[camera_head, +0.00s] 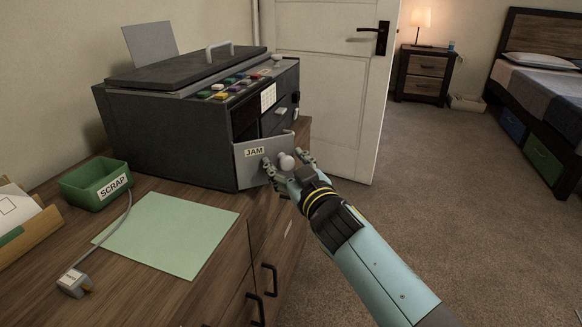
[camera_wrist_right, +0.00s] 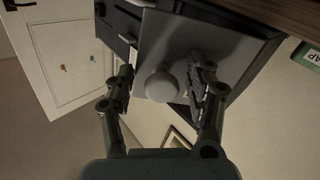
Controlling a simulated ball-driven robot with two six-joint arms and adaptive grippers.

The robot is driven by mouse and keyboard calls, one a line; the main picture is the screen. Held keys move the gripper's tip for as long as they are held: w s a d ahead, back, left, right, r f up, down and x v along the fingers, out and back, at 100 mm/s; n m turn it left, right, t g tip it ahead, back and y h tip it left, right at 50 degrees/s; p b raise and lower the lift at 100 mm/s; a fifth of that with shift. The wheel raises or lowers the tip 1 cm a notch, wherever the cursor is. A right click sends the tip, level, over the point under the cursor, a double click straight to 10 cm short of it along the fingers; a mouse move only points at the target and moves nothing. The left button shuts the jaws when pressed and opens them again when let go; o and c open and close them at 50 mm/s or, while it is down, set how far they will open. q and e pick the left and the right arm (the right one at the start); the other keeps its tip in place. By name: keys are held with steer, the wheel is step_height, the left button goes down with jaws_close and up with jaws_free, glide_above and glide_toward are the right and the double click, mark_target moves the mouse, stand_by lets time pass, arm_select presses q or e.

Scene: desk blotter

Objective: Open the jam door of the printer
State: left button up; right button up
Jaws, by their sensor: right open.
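The dark grey printer (camera_head: 160,130) stands on the wooden desk. Its jam door (camera_head: 250,168) is a light grey panel labelled JAM, low on the printer's front right. It appears tilted outward, but how far it stands open is hard to tell. A white round knob (camera_head: 287,162) sits on the door. My right gripper (camera_head: 285,160) is open, with its fingers on either side of the knob. In the right wrist view the knob (camera_wrist_right: 161,86) lies between the spread fingers, with gaps at both sides. My left gripper is not in view.
A green SCRAP bin (camera_head: 95,184), a pale green sheet (camera_head: 165,232) and a small grey device on a cable (camera_head: 74,283) lie on the desk. A white door (camera_head: 325,90) stands behind the printer. The floor to the right is clear.

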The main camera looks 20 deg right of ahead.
steer(key=s+d, duration=0.1)
steer(key=s, duration=1)
steer(key=shift+s+d, duration=0.15)
steer(key=shift+s, duration=0.25)
